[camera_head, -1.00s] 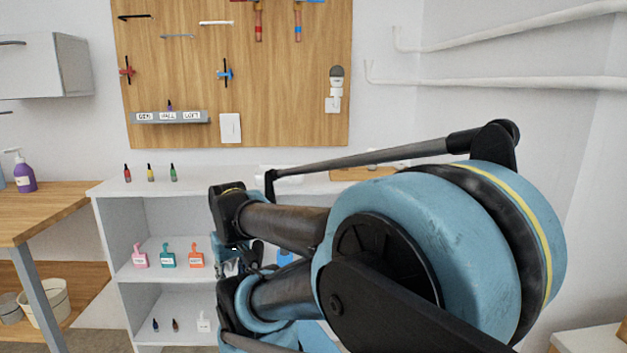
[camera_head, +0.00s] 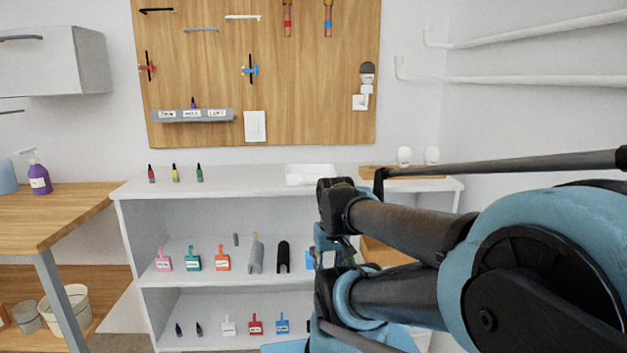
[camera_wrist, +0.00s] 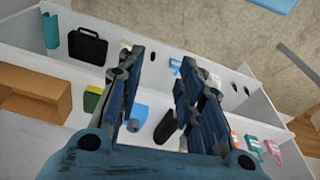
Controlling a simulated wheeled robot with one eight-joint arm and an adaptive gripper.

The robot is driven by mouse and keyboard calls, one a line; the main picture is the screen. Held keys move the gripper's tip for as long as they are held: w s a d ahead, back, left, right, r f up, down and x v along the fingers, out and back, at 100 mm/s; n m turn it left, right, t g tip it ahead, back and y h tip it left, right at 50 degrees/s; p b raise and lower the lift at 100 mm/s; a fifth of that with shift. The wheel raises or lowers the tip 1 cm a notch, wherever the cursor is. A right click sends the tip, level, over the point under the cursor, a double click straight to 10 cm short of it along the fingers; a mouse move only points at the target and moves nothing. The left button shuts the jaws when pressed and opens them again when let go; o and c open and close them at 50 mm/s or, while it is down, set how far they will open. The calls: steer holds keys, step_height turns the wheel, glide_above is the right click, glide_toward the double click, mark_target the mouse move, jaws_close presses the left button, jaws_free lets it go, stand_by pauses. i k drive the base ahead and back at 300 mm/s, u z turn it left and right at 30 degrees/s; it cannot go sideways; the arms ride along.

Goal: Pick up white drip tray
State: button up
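The white drip tray (camera_head: 309,180) is a shallow rectangular tray lying on the white shelf unit's top, near the back, below the pegboard. In the head view it is just left of and behind my arm. I cannot make it out in the wrist view. My gripper (camera_wrist: 160,72) is open in the wrist view, with a clear gap between its dark blue fingers and nothing held. It points at the shelf unit's lower compartments, apart from the tray. In the head view my gripper is mostly hidden by the arm.
The white shelf unit (camera_head: 245,183) has small bottles (camera_head: 175,173) on its top left and tagged items (camera_head: 193,258) inside. A wooden board (camera_head: 400,172) and white bulbs (camera_head: 404,155) are at right. A wooden table (camera_head: 50,220) stands at left.

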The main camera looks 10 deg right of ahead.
mark_target(311, 176)
steer(key=k, duration=1)
steer(key=u, duration=1.1)
steer(key=i, duration=0.6)
steer(key=z, duration=0.25)
